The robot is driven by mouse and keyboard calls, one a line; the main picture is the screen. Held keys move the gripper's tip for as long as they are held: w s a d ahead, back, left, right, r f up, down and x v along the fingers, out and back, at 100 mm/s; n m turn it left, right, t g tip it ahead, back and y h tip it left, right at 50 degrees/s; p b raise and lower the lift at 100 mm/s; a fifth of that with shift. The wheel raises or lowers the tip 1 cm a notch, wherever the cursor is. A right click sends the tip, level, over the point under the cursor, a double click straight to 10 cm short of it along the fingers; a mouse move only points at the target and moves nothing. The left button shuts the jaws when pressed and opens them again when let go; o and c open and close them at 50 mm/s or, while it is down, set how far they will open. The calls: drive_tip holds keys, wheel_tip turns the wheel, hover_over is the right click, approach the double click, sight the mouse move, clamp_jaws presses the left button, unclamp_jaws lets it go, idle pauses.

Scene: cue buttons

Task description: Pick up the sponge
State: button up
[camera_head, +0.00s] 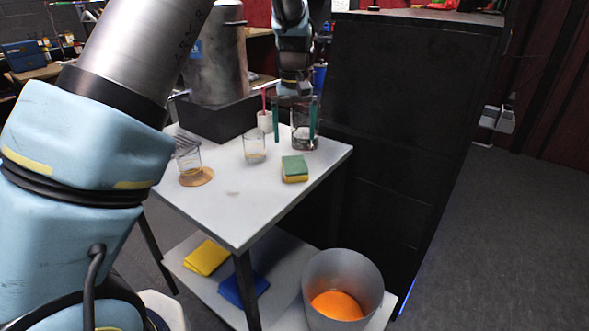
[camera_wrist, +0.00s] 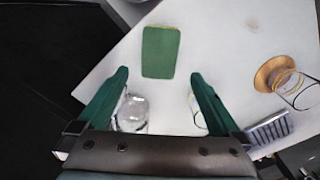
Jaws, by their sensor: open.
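The sponge (camera_head: 295,168), green on top and yellow below, lies flat on the white table near its right edge. In the wrist view the green face of the sponge (camera_wrist: 160,52) shows whole, just beyond the fingertips and centred between them. My gripper (camera_head: 294,139) is open and empty, with its green fingers pointing down above the back right of the table, behind the sponge. In the wrist view my gripper (camera_wrist: 160,76) has its fingers spread wider than the sponge. The fingers are apart from the sponge.
A glass (camera_head: 303,137) stands behind my fingers, close to them. Another glass (camera_head: 254,148) stands left of the sponge, and one (camera_head: 190,163) sits on a round coaster (camera_head: 205,178). A cup (camera_head: 265,122) is at the back. A black cabinet (camera_head: 400,110) rises right of the table (camera_head: 235,215).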

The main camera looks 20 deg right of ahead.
sight(294, 164)
wheel_tip(294, 164, down, 9)
drive_tip(key=p, duration=0.2)
drive_tip(key=shift+f+p, duration=0.2)
drive_tip(key=shift+p, duration=0.15)
drive_tip(key=c, duration=1.3)
wheel_tip(294, 164, up, 10)
drive_tip(key=shift+r+b, duration=0.1)
drive_tip(key=shift+b, duration=1.15)
